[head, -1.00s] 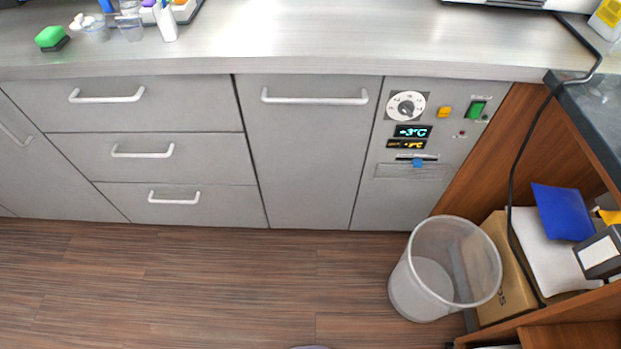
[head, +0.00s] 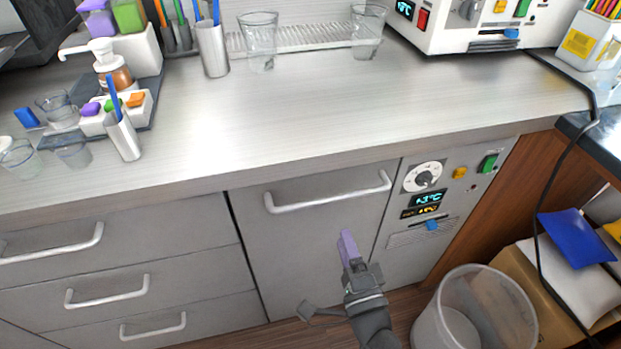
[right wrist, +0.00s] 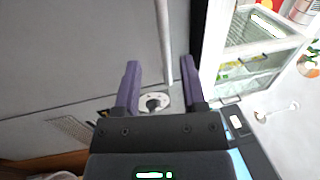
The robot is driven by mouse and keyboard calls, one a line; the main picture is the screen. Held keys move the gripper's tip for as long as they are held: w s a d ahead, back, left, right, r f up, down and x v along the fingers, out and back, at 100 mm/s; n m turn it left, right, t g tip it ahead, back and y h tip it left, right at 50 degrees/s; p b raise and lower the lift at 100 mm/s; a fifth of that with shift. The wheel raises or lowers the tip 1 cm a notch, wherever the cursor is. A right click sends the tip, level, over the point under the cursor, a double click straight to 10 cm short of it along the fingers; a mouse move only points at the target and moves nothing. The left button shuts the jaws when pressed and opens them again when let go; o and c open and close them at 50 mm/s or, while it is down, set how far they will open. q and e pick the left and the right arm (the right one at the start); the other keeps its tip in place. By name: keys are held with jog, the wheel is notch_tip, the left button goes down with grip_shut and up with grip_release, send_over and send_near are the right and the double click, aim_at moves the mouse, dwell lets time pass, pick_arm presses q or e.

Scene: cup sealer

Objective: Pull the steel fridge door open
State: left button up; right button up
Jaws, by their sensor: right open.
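The steel fridge door (head: 295,255) is the grey panel under the counter, beside the control panel, and it is shut. Its pale bar handle (head: 330,197) runs along the door's top. My right gripper (head: 347,242) is in front of the door, below the handle's right half, and looks apart from it. In the right wrist view the open purple fingers (right wrist: 160,64) are empty, and the handle (right wrist: 163,40) lies between their tips in the picture. How far ahead the handle is cannot be told. My left gripper is not in view.
The control panel (head: 445,215) with dial and displays is right of the door. A clear bin (head: 480,310) stands on the floor at the lower right. Drawers (head: 150,265) are to the left. The counter edge (head: 290,172) overhangs the handle. The counter's middle is clear.

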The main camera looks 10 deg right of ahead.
aim_at(333, 197)
jog(key=w, duration=0.3)
jog(key=w+r+b, duration=0.1)
jog(key=w, duration=0.2)
jog(key=w+r, duration=0.1)
jog(key=w, duration=0.2)
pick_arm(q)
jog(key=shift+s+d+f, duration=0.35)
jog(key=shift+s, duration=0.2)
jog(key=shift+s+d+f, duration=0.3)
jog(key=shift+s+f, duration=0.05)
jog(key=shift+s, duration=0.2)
pick_arm(e)
jog(key=shift+r, duration=0.1)
jog(key=shift+c, duration=0.3)
grip_shut()
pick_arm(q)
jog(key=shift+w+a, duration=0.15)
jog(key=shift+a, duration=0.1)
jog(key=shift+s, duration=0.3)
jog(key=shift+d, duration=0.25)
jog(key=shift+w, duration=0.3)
